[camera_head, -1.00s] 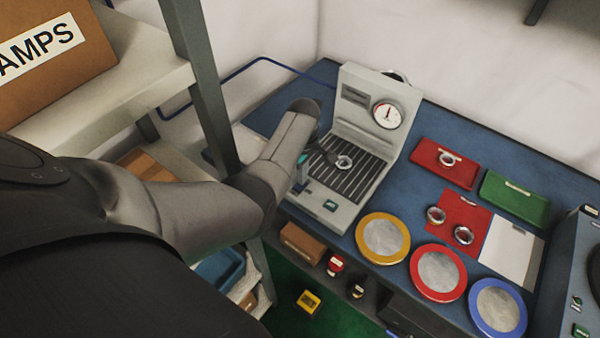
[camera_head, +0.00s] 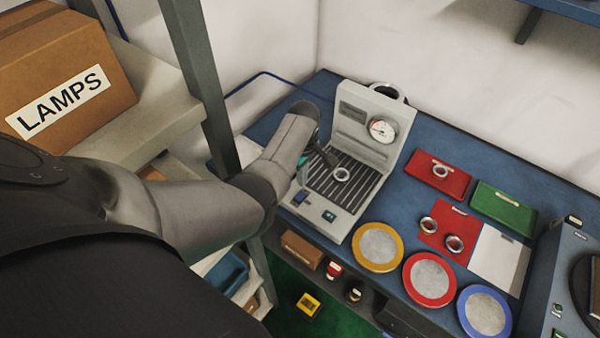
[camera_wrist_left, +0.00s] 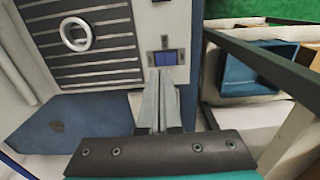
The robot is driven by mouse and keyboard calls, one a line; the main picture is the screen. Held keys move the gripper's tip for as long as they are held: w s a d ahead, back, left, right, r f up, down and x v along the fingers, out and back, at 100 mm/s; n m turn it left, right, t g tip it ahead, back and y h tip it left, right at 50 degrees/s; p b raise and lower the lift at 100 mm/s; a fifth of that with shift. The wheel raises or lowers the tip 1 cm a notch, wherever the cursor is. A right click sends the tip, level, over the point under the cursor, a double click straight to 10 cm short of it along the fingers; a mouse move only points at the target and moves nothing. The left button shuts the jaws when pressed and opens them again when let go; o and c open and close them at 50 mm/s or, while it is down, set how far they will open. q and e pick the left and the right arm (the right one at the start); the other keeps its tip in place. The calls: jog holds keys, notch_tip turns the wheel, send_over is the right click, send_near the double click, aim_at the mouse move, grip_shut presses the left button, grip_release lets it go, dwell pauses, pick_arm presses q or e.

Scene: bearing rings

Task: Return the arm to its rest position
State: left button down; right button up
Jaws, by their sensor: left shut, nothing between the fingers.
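My left arm (camera_head: 205,208) comes in from the left in the head view and reaches to the left side of the grey gauge device (camera_head: 366,135). My left gripper (camera_head: 322,160) is mostly hidden behind the wrist there. In the left wrist view my left gripper (camera_wrist_left: 158,75) is shut and empty, its fingertips near a blue button (camera_wrist_left: 165,58) on the device. I cannot tell whether they touch it. A bearing ring (camera_head: 341,174) lies on the device's slatted plate, apart from the gripper, and also shows in the left wrist view (camera_wrist_left: 64,34). My right gripper is out of view.
A shelf post (camera_head: 205,85) stands close by my left arm, with a LAMPS box (camera_head: 60,75) on the shelf. On the blue bench are a red tray (camera_head: 425,178), a green tray (camera_head: 500,205), two rings on a red mat (camera_head: 458,222), and yellow, red and blue-rimmed dishes.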

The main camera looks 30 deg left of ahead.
pick_arm(q)
jog(key=shift+r+p, duration=0.7)
jog(key=shift+r, duration=0.2)
